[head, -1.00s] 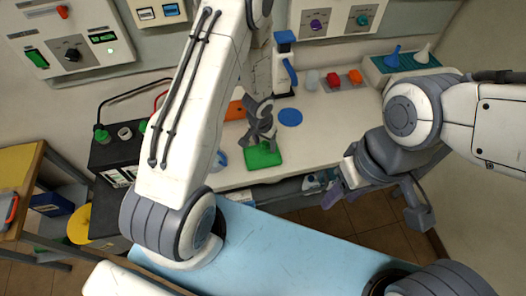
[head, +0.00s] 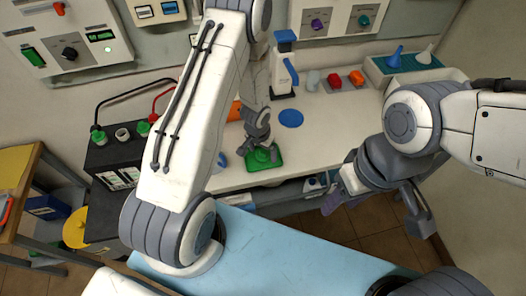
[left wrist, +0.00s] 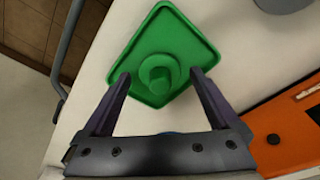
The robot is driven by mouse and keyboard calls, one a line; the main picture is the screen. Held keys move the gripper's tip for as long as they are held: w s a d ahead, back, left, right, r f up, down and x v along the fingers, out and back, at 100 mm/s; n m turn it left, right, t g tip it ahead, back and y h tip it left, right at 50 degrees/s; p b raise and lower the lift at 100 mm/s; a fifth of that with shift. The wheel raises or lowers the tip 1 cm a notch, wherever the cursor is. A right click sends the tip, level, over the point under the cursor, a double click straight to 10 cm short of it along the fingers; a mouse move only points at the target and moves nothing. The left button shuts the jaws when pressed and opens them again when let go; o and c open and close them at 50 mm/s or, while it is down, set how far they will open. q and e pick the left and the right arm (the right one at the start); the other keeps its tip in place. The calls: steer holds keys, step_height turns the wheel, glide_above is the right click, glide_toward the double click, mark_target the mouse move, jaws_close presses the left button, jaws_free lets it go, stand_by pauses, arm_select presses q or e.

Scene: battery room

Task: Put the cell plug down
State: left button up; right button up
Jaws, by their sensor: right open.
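The green cell plug (left wrist: 158,76) stands in the square green tray (left wrist: 190,28) in the left wrist view. My left gripper (left wrist: 160,80) is open, with one dark finger on each side of the plug and a gap visible on both sides. In the head view my left gripper (head: 260,152) is low over the green tray (head: 268,164) on the white bench and hides the plug. My right gripper (head: 375,213) is open and empty in front of the bench, at the right.
A black battery (head: 112,160) with green plugs and one pale open-looking well stands left. On the bench are a blue disc (head: 290,118), an orange device (left wrist: 285,140), a blue-and-white stand (head: 284,70), red blocks (head: 355,78) and a funnel tray (head: 405,65).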

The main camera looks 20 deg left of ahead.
arm_select(q)
steer(key=shift+r, duration=0.1)
steer(key=shift+r+p, duration=0.3)
steer(key=shift+p, duration=0.05)
step_height(320, 180, up, 11)
steer(key=s+p, duration=0.2)
steer(key=p, duration=0.5)
step_height(320, 180, up, 10)
steer(key=f+m+y, duration=0.1)
glide_above(260, 159)
steer(key=s+d, duration=0.1)
steer(key=d, duration=0.4)
steer(key=s+d+r+m, duration=0.1)
steer(key=s+d+r, duration=0.2)
steer(key=s+r, duration=0.2)
steer(key=s+d+r+m+g+h, duration=0.1)
steer(key=s+d+r, duration=0.2)
steer(key=s+r, duration=0.3)
steer(key=s+d+r+m, duration=0.2)
steer(key=s+r, duration=0.3)
steer(key=s, duration=0.5)
steer(key=shift+d+r+g+h, duration=0.3)
steer(key=shift+d+g, duration=0.1)
steer(key=shift+d, duration=0.4)
